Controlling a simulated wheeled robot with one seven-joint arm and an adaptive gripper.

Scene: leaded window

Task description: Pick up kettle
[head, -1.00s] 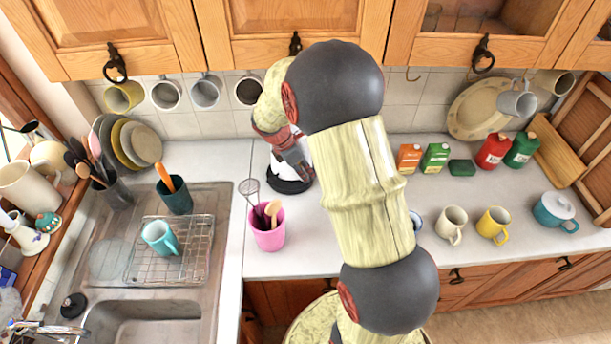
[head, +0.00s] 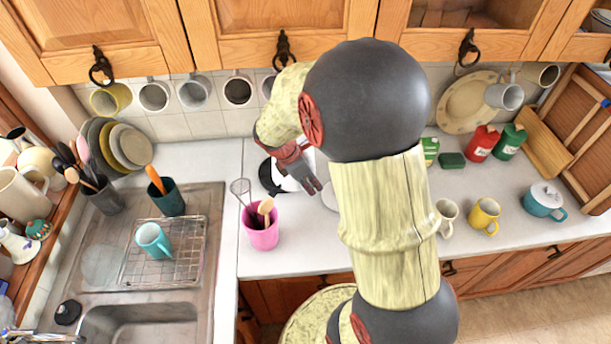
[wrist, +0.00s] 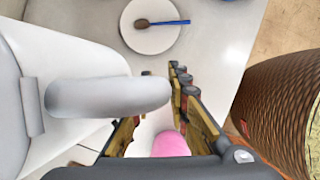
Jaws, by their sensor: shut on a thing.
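The white kettle (head: 289,184) is on the counter's left part in the head view, mostly hidden behind my arm and gripper. A black base (head: 268,178) shows at its left. In the wrist view the kettle's white body (wrist: 60,140) fills the left side, and its handle (wrist: 95,95) reaches in between my fingers. My gripper (head: 312,182) is shut on the handle; its fingers also show in the wrist view (wrist: 160,90). Whether the kettle is clear of its base is hard to tell.
A pink utensil pot (head: 262,238) stands close in front of the kettle. A white plate with a spoon (wrist: 150,35) lies nearby. Mugs (head: 238,91) hang under the cupboards (head: 280,25) above. The sink (head: 130,310) is at left; a yellow mug (head: 484,215) stands at right.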

